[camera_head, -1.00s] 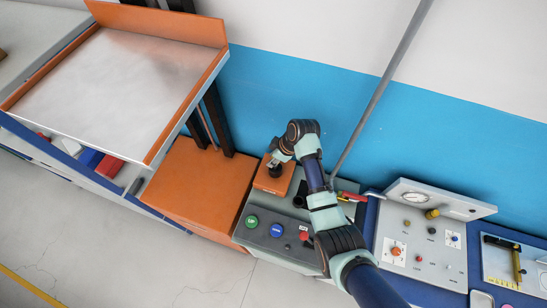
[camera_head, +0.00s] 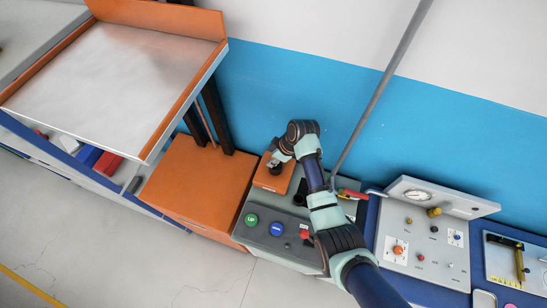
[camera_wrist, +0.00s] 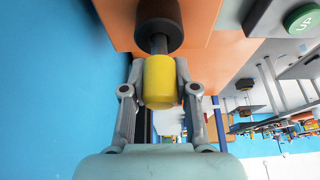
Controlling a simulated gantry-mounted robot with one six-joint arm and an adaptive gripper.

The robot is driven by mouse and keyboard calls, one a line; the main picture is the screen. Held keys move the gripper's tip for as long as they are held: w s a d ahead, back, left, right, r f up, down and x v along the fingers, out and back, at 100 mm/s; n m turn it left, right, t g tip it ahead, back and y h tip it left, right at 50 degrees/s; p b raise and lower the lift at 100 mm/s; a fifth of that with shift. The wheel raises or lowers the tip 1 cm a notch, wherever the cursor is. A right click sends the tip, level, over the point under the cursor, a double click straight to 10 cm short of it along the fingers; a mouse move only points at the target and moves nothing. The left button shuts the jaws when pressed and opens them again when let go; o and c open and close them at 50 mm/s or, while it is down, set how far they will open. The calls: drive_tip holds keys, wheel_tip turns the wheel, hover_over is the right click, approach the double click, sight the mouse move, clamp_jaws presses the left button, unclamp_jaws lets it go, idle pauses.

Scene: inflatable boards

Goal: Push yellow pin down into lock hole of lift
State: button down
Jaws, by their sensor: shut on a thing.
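In the wrist view my gripper (camera_wrist: 160,95) is shut on the yellow pin (camera_wrist: 160,80), with a finger on each side of its yellow head. The pin's grey shaft runs into a dark round collar (camera_wrist: 159,28) on an orange surface; how deep it sits I cannot tell. In the head view my gripper (camera_head: 274,166) is over the small orange block (camera_head: 268,184) beside the lift's large orange base (camera_head: 195,180). The pin is hidden there by my arm. The lift's metal platform (camera_head: 110,85) stands raised at the upper left.
A control panel with a green button (camera_head: 251,220), a blue button (camera_head: 276,229) and a red button (camera_head: 304,234) lies in front of the block. A grey pole (camera_head: 380,95) rises behind my arm. A gauge panel (camera_head: 425,235) stands to the right.

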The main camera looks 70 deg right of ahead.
drive_tip(key=shift+f+b, duration=0.45)
drive_tip(key=shift+f, duration=0.3)
drive_tip(key=c, duration=0.8)
unclamp_jaws()
drive_tip(key=shift+r, duration=0.15)
drive_tip(key=v, duration=1.2)
